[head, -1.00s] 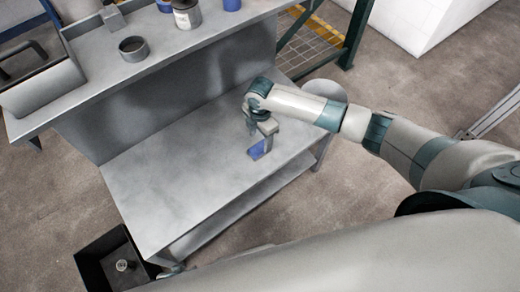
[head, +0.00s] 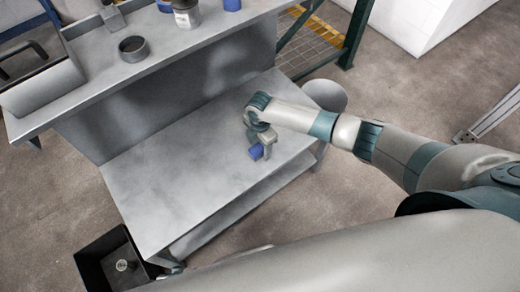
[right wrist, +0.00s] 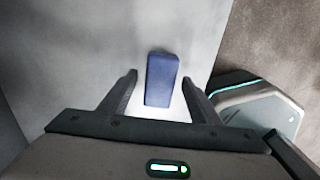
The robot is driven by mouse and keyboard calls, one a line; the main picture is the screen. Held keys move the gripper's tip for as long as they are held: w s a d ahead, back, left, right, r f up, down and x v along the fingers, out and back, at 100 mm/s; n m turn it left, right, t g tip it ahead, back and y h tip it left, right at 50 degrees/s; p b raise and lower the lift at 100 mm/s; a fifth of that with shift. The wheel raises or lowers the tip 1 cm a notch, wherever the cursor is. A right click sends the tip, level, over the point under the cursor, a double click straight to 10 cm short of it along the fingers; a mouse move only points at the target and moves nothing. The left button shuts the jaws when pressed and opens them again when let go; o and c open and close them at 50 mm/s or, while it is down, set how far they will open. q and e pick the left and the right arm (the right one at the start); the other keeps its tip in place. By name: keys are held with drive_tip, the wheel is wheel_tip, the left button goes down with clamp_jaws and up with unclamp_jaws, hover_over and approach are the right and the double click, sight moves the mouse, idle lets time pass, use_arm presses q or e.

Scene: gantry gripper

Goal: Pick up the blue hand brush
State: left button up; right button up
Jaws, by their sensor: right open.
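The blue hand brush (head: 256,152) lies on the grey workbench (head: 165,190), near its right end. In the head view it is partly hidden by my right gripper (head: 266,147), which is over it. In the right wrist view the brush (right wrist: 161,80) shows as a plain blue block between the two open fingers of my right gripper (right wrist: 159,78), with a gap on each side. I cannot tell how far the fingertips are above the bench. Of my left gripper (head: 172,267) only a small part shows at the bench's lower left corner, so its jaws cannot be made out.
A raised shelf (head: 100,60) runs along the back of the bench with a grey ring-shaped container (head: 133,48), a jar (head: 186,14) and a blue item (head: 232,4). A black bin (head: 95,250) stands on the floor at lower left. The bench's middle and left are clear.

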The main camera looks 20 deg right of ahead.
drive_tip(key=shift+f, duration=0.5)
drive_tip(key=c, duration=1.2)
drive_tip(key=shift+r, duration=0.15)
